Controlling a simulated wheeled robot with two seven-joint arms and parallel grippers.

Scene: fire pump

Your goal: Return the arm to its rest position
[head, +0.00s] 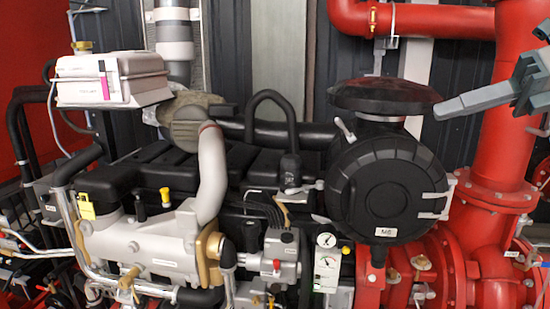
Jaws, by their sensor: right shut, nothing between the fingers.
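My right gripper (440,110) comes in from the right edge in the head view. Its grey fingers are together and point left, with nothing held between them. It is in front of the red pipework, and its tip shows just right of the black air filter's flat cap (388,95). I cannot tell from this one view how far apart they are in depth. My left gripper is not in view.
The fire pump engine (240,165) fills the middle, with the round black air filter housing (388,190) at right. A white box (112,78) stands at upper left. Red pipes (497,120) rise at right. Pressure gauges (327,262) sit low in the middle.

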